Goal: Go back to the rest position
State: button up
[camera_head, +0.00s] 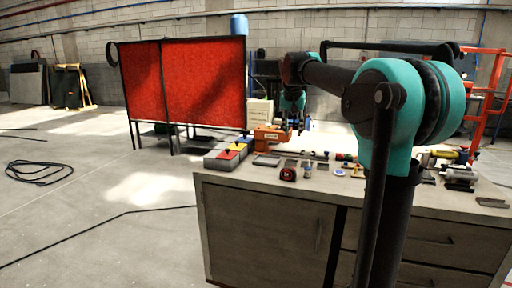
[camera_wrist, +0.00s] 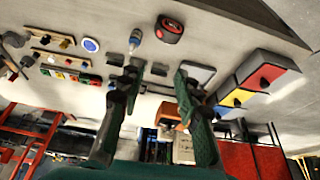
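My gripper (camera_head: 293,124) is above the back left part of the workbench (camera_head: 262,216), at the end of my outstretched arm. In the wrist view my gripper (camera_wrist: 158,72) shows two dark green fingers spread apart, with nothing held between them. That view shows the bench upside down. An orange block-like object (camera_head: 270,137) is just left of and close to the gripper in the head view; I cannot tell whether they touch. A grey box with yellow, red and blue parts (camera_head: 220,163) sits at the bench's left end.
A red and black tape measure (camera_head: 288,174) lies near the front edge, with several small tools and parts to its right. Red panels (camera_head: 203,82) stand behind on the left. An orange frame (camera_head: 489,95) stands at right. The left floor is open, with black cables (camera_head: 38,172).

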jog(key=s+d+f+n, duration=0.1)
jog(key=s+d+f, duration=0.1)
jog(key=s+f, duration=1.5)
jog(key=s+d+f+n+y, duration=0.1)
jog(key=s+d+f+n, duration=0.1)
jog(key=s+f, duration=1.5)
jog(key=shift+s+d+f, duration=0.35)
jog(key=shift+d+f, duration=0.1)
jog(key=shift+f, duration=0.15)
